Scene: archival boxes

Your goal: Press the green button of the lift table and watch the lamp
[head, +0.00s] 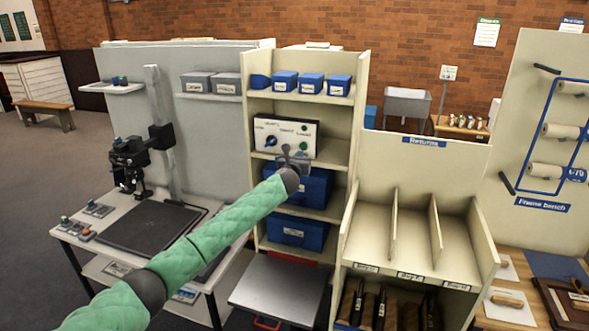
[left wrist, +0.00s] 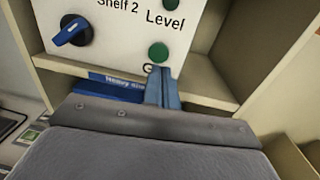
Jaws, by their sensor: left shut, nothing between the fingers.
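A white control panel (head: 287,137) stands on a shelf of the cream rack, with a blue knob (head: 270,141) at its left. In the left wrist view a round green button (left wrist: 158,52) sits low on the panel. A second round green piece (left wrist: 172,3), cut by the top edge, sits above the word "Level"; I cannot tell whether it is the lamp or lit. My left gripper (head: 287,151) is shut and empty in front of the panel. Its tips (left wrist: 160,71) appear just below the green button; contact cannot be told. The lift table's grey platform (head: 279,289) is low before the rack. My right gripper is out of view.
Blue boxes (head: 298,232) fill the shelves below the panel, and smaller ones (head: 311,83) stand above. A cream divided unit (head: 414,238) stands close on the right. A workbench with a camera stand (head: 131,160) is on the left.

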